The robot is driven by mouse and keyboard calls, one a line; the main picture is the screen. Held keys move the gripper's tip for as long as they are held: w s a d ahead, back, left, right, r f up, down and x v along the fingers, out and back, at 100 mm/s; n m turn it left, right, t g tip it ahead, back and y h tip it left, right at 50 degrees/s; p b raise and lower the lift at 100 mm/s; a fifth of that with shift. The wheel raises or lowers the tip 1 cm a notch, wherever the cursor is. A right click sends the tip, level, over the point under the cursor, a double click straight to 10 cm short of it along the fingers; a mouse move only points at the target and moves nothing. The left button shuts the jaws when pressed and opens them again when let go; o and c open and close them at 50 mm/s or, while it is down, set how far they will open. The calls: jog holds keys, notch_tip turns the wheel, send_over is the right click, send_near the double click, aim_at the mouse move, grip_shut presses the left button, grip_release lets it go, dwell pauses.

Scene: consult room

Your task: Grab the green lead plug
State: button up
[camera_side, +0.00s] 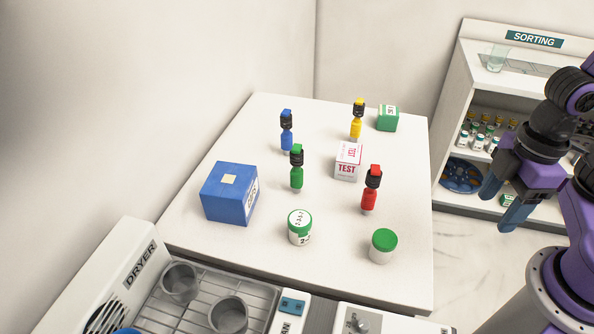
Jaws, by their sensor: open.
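The green lead plug (296,169) stands upright near the middle of the white table (330,266), with a black upper part and a green top. A blue plug (287,131) stands behind it to the left, a yellow plug (357,120) behind it to the right, and a red plug (371,190) to its right. My gripper (502,205) is open and empty, off the table's right side, with its fingers pointing down. It is well apart from the green plug.
A blue box (229,193) is left of the green plug. A white TEST box (348,162) is to its right, and two green-and-white jars (300,227) (383,246) stand in front. A small green box (387,118) is at the back. A dryer (140,262) and SORTING shelf (534,40) flank the table.

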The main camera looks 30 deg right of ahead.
jog(key=w+a+f+m+t+y, duration=0.1)
jog(key=w+a+m+y, duration=0.15)
jog(key=a, duration=0.75)
jog(key=w+a+f+m+t+y, duration=0.1)
jog(key=w+a+m+y, duration=0.2)
jog(key=a, duration=0.6)
jog(key=m+t+h, duration=0.6)
jog(key=m+t, duration=0.1)
jog(key=t, duration=0.5)
send_near(299, 162)
jog(key=shift+n, duration=0.25)
jog(key=shift+x, duration=4.15)
jog(key=shift+g, duration=0.3)
jog(key=shift+x, duration=2.55)
jog(key=shift+d, duration=0.15)
jog(key=c, duration=1)
